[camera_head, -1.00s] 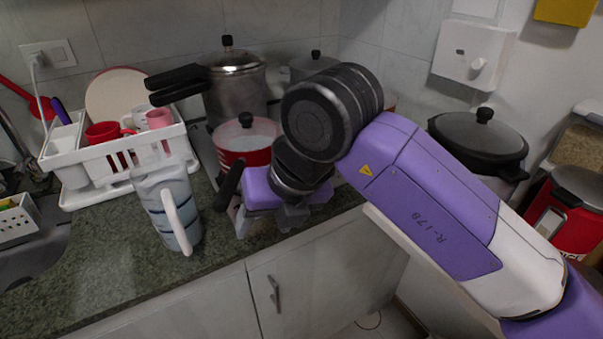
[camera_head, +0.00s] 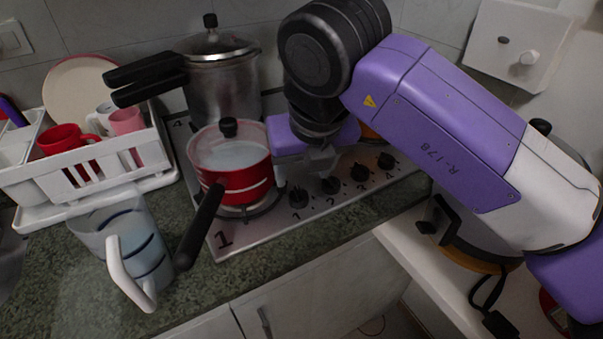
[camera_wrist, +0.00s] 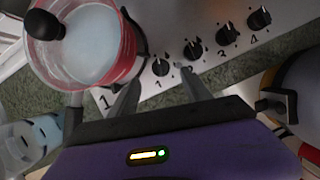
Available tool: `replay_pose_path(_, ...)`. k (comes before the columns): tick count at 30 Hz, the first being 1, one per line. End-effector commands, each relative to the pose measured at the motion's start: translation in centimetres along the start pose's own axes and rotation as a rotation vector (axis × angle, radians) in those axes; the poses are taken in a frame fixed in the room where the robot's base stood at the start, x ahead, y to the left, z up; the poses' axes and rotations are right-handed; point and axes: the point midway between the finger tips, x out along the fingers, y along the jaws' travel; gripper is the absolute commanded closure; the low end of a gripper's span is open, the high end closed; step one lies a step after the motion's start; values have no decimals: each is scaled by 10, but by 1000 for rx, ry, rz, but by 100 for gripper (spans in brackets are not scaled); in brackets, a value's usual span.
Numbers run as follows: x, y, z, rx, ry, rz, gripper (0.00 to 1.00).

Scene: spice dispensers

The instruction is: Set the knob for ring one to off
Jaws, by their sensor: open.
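The knob for ring one (camera_head: 298,197) is black, at the left end of a row on the stove's front panel, with a printed 1 below it. It also shows in the wrist view (camera_wrist: 161,67), roughly between my fingertips in the picture. My gripper (camera_head: 304,180) is open just behind and above this knob, pointing down; its fingers also show in the wrist view (camera_wrist: 158,80). I cannot tell whether they touch the knob. The knob's exact setting is too small to read. A red pot (camera_head: 240,182) stands on ring one, beside my gripper.
Knobs two (camera_head: 330,185), three (camera_head: 360,172) and four (camera_head: 386,161) stand close to the right. The pot's black handle (camera_head: 200,225) juts over the counter near a clear jug (camera_head: 130,235). A tall pressure cooker (camera_head: 222,85) stands behind.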

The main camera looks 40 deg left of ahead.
Motion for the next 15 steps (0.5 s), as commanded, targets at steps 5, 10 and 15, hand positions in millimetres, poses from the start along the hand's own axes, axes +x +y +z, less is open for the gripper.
replay_pose_path(5, 22, 1, -1, 0, 4, 2, 43)
replay_pose_path(10, 49, 1, -1, 0, 3, 2, 43)
replay_pose_path(15, 68, 0, -1, 1, 1, 1, 43)
